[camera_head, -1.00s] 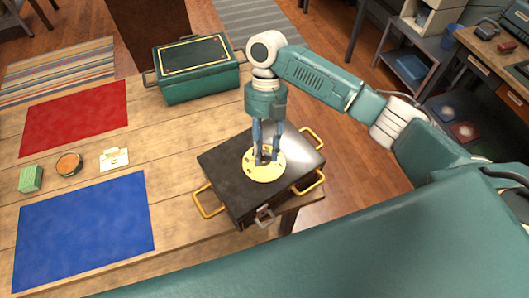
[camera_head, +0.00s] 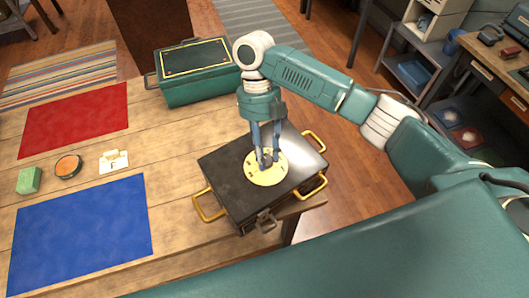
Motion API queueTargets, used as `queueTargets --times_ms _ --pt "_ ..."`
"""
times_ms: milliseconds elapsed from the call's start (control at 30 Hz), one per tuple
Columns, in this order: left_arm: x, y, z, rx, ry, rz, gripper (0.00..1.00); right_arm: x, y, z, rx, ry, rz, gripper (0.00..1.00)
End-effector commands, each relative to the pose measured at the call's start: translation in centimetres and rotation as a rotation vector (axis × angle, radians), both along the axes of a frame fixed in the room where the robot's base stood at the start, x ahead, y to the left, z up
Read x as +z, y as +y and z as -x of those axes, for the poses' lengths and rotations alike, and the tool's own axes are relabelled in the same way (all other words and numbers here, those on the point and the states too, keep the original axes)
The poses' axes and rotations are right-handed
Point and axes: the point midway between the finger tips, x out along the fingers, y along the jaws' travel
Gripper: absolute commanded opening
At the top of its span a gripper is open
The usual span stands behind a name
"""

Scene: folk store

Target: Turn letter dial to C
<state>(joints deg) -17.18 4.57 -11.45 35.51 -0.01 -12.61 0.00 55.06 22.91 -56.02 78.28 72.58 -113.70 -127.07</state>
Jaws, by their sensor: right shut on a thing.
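The letter dial (camera_head: 259,177) is a round cream disc with small dark marks on top of a black case (camera_head: 222,181) with gold handles. The case sits at the table's right edge. My right gripper (camera_head: 267,160) points down onto the dial from above, its fingers shut on the middle of it. The fingers hide the dial's centre, and the letters are too small to read. A small white card with the letter F (camera_head: 114,165) stands on the table to the left. My left gripper is not in view.
A green box (camera_head: 197,82) with a yellow-lined lid stands behind the case. A red mat (camera_head: 75,117), a blue mat (camera_head: 85,232), a green block (camera_head: 29,180) and a round orange-topped tin (camera_head: 68,166) lie at the left.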

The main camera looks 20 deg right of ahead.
Motion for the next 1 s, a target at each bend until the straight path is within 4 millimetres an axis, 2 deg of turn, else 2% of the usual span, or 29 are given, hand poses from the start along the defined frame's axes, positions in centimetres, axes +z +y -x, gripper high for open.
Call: queueTargets --times_ms 67,100,167,200,567,667,1000 --pt "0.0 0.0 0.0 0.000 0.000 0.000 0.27 0.1 -0.1 0.0 0.000 0.000 0.000 0.05" --pt "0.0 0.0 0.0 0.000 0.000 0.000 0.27 0.1 -0.1 0.0 0.000 0.000 0.000 0.35" --pt "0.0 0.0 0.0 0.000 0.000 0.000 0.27 0.1 -0.1 0.0 0.000 0.000 0.000 0.47" --pt "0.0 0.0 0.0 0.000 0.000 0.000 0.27 0.1 0.0 0.0 -0.001 0.000 0.000 0.49" --pt "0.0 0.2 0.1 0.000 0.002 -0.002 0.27 0.6 0.0 -0.3 -0.001 -0.002 0.000 0.49" --pt "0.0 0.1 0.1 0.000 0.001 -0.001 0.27 1.9 -0.1 -0.9 -0.002 -0.005 0.000 0.49" --pt "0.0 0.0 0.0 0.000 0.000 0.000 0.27 8.5 -0.4 -3.6 -0.002 -0.006 0.003 0.49"
